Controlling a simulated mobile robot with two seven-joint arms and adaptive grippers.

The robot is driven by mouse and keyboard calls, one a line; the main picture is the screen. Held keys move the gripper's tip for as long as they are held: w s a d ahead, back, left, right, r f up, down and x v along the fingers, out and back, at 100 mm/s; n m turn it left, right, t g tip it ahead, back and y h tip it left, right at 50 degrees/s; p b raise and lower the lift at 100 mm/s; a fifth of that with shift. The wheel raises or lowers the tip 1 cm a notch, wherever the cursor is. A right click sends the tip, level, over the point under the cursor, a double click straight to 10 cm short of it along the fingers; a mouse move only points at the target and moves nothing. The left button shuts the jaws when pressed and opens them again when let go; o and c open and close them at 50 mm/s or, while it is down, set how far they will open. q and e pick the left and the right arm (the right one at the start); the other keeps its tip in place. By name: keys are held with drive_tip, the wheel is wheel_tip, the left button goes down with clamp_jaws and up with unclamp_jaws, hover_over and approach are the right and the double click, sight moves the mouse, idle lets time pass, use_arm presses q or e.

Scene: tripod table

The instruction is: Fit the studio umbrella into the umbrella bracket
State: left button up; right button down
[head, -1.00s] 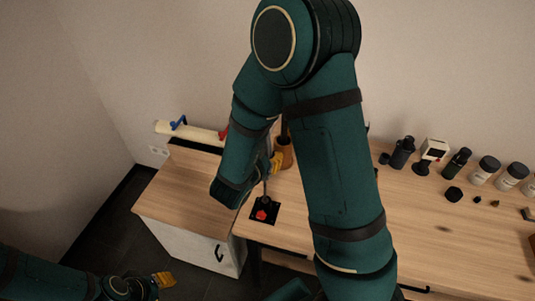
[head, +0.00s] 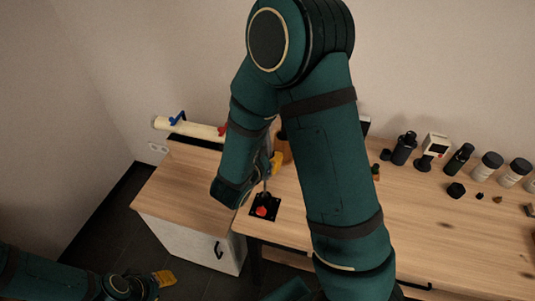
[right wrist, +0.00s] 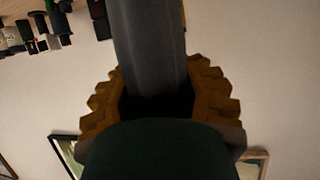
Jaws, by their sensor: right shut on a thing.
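My right gripper (head: 275,163) has yellow fingers and is partly hidden behind my right arm. In the right wrist view, its fingers (right wrist: 158,100) are shut on a thick dark grey shaft, which I take to be the studio umbrella (right wrist: 150,45). Its ends are out of that view. In the head view, a black plate with a red knob (head: 262,211) lies on the table below the gripper, probably the umbrella bracket. A thin grey rod (head: 265,188) rises from it towards the gripper; I cannot tell whose part it is. My left gripper (head: 164,278) is low at the left, its jaw gap unclear.
A cream roll (head: 190,127) with blue and red clamps lies at the back left. Bottles (head: 404,148), a small white device (head: 435,146) and jars (head: 487,166) line the table's back. The table's (head: 430,215) right front is mostly clear.

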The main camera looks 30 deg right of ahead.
drive_tip(key=shift+f+b, duration=1.4)
drive_tip(key=shift+f, duration=0.55)
drive_tip(key=c, duration=0.6)
unclamp_jaws()
drive_tip(key=v, duration=1.2)
drive_tip(key=shift+r, duration=0.1)
